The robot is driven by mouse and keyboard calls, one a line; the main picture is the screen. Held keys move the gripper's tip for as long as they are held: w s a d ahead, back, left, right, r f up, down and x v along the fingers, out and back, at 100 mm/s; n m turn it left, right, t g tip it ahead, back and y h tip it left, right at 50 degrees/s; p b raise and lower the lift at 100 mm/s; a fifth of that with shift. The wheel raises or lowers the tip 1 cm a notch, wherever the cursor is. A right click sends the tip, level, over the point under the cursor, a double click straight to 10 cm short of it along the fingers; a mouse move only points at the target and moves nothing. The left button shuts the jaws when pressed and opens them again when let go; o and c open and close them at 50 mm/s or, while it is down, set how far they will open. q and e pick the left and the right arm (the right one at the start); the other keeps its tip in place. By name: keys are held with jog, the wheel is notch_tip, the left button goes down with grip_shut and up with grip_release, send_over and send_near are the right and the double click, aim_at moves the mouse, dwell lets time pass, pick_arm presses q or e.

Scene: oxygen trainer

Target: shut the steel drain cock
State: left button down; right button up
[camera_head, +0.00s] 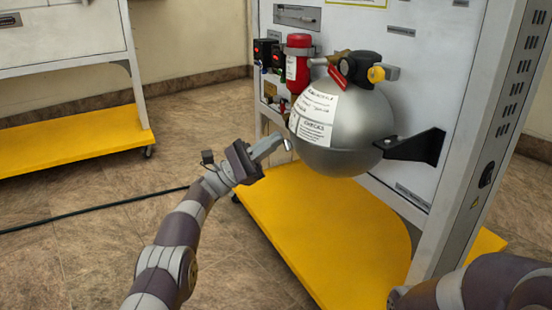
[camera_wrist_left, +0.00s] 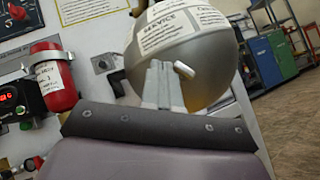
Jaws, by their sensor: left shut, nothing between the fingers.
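The steel drain cock shows as a small pale metal lever (camera_head: 288,145) at the lower left of the round silver tank (camera_head: 360,125). In the left wrist view the lever (camera_wrist_left: 184,69) sticks out, tilted, just right of my fingertips. My left gripper (camera_head: 276,142) is shut and empty, with its fingertips close beside the lever; I cannot tell whether they touch. In the left wrist view the gripper (camera_wrist_left: 158,70) points at the tank's underside. The cock's body is hidden behind the fingers. My right gripper is out of view; only part of that arm shows at the lower right.
A red cylinder (camera_head: 298,68), a red-handled valve (camera_head: 337,77) and a black regulator with a yellow knob (camera_head: 376,74) sit by the tank. A black bracket (camera_head: 415,147) holds its right side. A yellow base (camera_head: 330,235) lies below.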

pick_arm(q)
jog(key=m+g, duration=0.1)
jog(key=m+g+p, duration=0.1)
jog(key=m+g+y, duration=0.1)
jog(key=shift+w+r+m+p, duration=0.15)
jog(key=shift+r+m+p, duration=0.1)
jog(key=shift+m+p, duration=0.15)
dwell(0.9)
